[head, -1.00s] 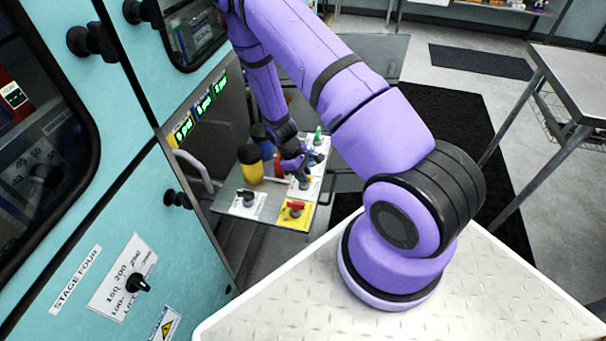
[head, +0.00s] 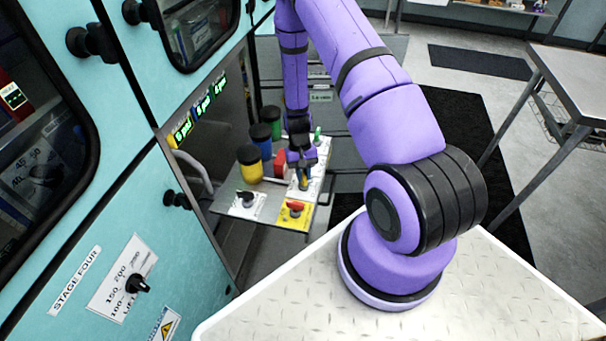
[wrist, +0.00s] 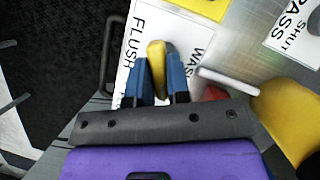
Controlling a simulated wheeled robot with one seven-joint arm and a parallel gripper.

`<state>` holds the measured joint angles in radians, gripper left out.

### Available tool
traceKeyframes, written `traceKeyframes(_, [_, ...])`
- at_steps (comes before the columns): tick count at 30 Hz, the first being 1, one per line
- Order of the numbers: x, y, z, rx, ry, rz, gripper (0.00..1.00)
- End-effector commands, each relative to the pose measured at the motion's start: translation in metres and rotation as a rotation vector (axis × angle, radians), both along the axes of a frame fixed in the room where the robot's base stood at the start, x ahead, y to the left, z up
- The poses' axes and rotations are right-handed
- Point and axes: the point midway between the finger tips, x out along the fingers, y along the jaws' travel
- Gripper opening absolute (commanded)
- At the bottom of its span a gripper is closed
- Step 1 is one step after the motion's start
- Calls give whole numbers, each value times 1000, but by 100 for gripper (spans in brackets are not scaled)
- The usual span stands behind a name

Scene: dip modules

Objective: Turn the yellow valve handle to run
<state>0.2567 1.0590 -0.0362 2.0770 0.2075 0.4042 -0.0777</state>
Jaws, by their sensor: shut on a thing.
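The yellow valve handle (wrist: 157,65) stands on a white label plate (wrist: 148,25) in the wrist view, with "FLUSH" along its left side and a partly hidden word starting "WAS" on the right. My gripper (wrist: 160,75) has its two blue fingers on either side of the handle and is shut on it. In the head view my gripper (head: 304,178) points down at the panel's white plates. The handle is small there and mostly covered by the fingers. The lower part of the plate is hidden by my gripper.
The panel (head: 225,203) also holds a red handle on a yellow plate (head: 296,213), a black handle on a white plate (head: 245,200), a green handle (head: 317,135) and a red block (head: 280,162). Yellow (head: 249,165), blue (head: 261,140) and green (head: 271,118) canisters stand close at left.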

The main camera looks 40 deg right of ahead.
Motion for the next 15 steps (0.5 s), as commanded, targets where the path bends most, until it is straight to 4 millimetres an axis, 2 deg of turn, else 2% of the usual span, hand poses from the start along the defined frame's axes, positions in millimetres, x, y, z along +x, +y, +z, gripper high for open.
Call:
traceKeyframes(6, [0,-2,0,1,-1,-198,0])
traceKeyframes(15, [-1,-2,0,0,0,-400,0])
